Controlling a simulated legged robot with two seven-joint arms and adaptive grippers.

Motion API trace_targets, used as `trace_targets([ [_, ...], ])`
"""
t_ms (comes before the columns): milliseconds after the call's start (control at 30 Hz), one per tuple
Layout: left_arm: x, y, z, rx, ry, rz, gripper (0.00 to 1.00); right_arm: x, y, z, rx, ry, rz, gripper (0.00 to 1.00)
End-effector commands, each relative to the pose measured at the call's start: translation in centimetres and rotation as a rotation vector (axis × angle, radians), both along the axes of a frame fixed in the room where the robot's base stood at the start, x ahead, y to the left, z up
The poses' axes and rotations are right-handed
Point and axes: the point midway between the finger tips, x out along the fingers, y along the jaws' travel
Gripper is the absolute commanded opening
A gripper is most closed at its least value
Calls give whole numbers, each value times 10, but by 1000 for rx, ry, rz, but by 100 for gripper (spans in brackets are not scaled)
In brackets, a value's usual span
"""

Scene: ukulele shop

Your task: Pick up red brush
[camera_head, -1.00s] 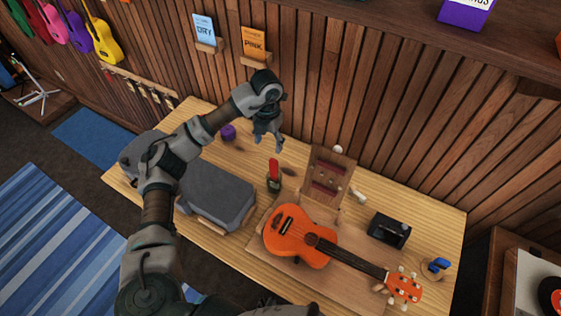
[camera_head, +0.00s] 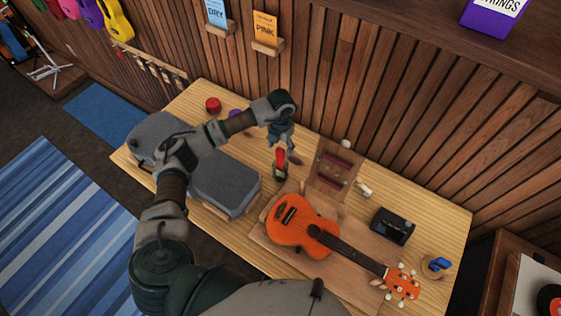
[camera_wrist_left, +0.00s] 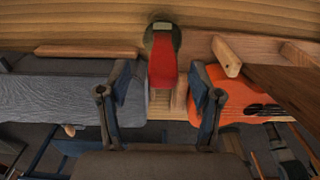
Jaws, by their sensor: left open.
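The red brush (camera_head: 280,160) stands in a small dark holder (camera_head: 280,175) on the wooden table, left of the wooden rack and behind the ukulele. In the left wrist view the red brush (camera_wrist_left: 162,65) lies between the two open fingers, near the middle of the picture, with its dark round holder (camera_wrist_left: 163,36) beyond it. My left gripper (camera_head: 284,148) is open and empty, right at the brush's top; I cannot tell whether it touches. In the left wrist view my left gripper (camera_wrist_left: 160,95) has a finger on each side of the brush. My right gripper is not in view.
An orange ukulele (camera_head: 298,222) lies on a wooden board at the front. A grey padded case (camera_head: 222,180) is left of the brush. A wooden rack (camera_head: 333,168), a black box (camera_head: 392,226) and a cup with a blue item (camera_head: 437,266) stand to the right.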

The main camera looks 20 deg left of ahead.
Motion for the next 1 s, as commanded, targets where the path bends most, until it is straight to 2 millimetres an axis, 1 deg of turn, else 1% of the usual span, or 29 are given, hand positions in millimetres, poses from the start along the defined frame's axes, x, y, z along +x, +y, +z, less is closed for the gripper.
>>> trace_targets([
  [67, -4, 0, -9, 2, 4, 0, 65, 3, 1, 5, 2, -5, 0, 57],
  [200, -10, -1, -30, 1, 4, 0, 65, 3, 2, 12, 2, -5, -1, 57],
  [300, -8, -1, -44, 0, 3, 0, 65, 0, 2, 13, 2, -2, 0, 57],
  [400, -8, -1, -50, 0, 2, -1, 65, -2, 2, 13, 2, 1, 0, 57],
  [600, -8, -1, -51, 1, 1, -1, 65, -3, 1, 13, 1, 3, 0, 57],
  [667, -8, -1, -51, 1, 1, -1, 50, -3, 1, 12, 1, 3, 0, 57],
  [700, -8, -1, -51, 1, 1, 0, 40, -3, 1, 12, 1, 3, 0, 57],
  [767, -8, -1, -50, 0, 1, 0, 25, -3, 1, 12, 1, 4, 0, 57],
  [800, -8, -1, -50, 0, 1, 0, 15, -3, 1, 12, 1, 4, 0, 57],
  [867, -8, -1, -50, 0, 1, 0, 0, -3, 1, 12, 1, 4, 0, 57],
  [1000, -8, -1, -50, 0, 1, 0, 0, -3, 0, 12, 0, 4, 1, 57],
])
